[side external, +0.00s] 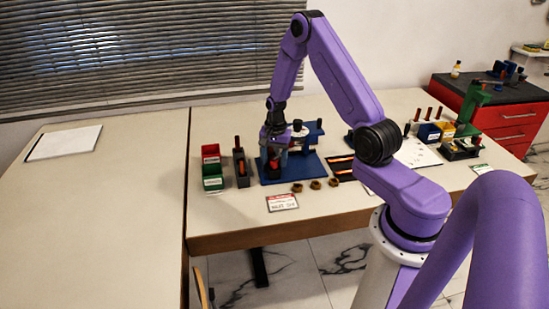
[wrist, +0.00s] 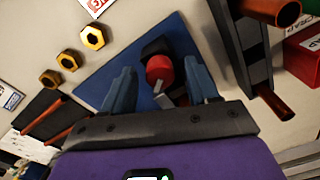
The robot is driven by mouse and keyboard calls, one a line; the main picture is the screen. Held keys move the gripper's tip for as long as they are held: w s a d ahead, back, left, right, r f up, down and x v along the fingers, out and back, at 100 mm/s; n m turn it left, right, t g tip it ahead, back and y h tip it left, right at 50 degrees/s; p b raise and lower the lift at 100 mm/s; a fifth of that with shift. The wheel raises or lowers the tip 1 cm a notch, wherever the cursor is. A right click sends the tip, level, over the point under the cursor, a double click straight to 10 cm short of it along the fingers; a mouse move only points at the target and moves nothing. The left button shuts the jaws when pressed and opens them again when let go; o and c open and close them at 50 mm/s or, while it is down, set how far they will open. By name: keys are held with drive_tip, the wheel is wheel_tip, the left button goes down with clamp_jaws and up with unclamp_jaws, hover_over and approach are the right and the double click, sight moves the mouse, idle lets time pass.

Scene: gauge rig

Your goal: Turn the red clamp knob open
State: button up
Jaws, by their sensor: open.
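My gripper is open, a finger on each side of the knob with a visible gap. In the side view my gripper (side external: 272,141) is pointed down over the left part of the blue base plate (side external: 305,174), and a small red part (side external: 275,165) shows beneath it. The contact between fingers and knob is not clear there.
A red bin (side external: 211,150) and green bin (side external: 213,183) stand left, beside a dark rack (side external: 241,168) with upright rods. Several brass nuts (side external: 316,184) and a label card (side external: 282,203) lie in front of the plate. The left table is mostly clear.

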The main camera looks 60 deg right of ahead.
drive_tip(key=c, duration=1)
drive_tip(key=shift+c, duration=0.2)
drive_tip(key=shift+n, duration=0.4)
drive_tip(key=n, duration=0.4)
drive_tip(key=shift+n, duration=2.7)
drive_tip(key=o, duration=1)
drive_tip(key=shift+o, duration=0.2)
